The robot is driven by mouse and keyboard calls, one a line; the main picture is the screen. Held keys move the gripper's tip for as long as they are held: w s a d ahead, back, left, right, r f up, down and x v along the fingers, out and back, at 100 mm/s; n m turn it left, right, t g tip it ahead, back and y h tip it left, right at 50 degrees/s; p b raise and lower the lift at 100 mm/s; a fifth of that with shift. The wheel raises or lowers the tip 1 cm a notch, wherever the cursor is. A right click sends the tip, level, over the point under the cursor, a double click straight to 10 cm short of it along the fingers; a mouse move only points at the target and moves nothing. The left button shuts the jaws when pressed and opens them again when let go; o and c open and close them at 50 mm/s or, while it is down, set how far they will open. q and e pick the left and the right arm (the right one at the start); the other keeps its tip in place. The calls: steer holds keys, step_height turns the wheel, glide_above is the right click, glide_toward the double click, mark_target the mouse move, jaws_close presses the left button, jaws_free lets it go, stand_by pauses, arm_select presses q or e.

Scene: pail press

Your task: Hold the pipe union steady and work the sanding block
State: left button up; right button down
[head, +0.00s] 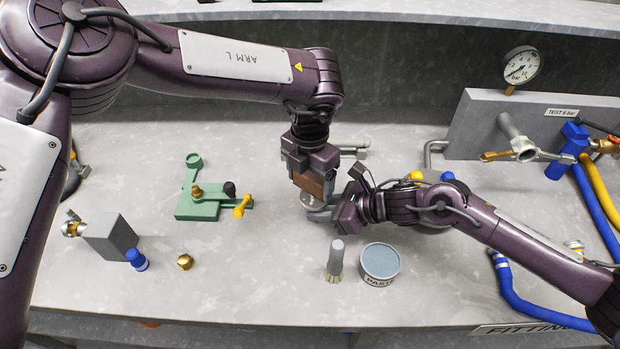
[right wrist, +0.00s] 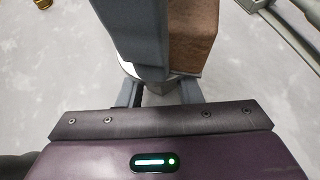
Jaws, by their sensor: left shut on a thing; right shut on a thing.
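The sanding block (head: 313,184) is a brown block in the jaws of my left gripper (head: 308,172). That gripper points down and is shut on it. The block also shows in the right wrist view (right wrist: 183,38), beside a grey finger of the left gripper. Just below it is the pipe union (head: 318,214), pale grey with a round top. My right gripper (head: 331,209) comes in from the right and is shut on the union low over the bench. In the right wrist view the union (right wrist: 157,90) sits between my right fingers, mostly hidden. Whether block and union touch is unclear.
A green fixture (head: 200,207) stands to the left, with a grey block (head: 111,238) and a brass fitting (head: 184,262) nearby. A brush (head: 335,260) and a paste tin (head: 380,262) stand in front of my right gripper. A gauge panel (head: 480,125) is at the back right.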

arm_select(q)
steer(key=shift+s, duration=0.15)
steer(key=shift+s+d, duration=0.15)
steer(key=shift+s, duration=0.7)
steer(key=shift+w+f, duration=0.1)
steer(key=shift+w, duration=0.9)
steer(key=shift+s, duration=1.1)
steer(key=shift+w, duration=0.15)
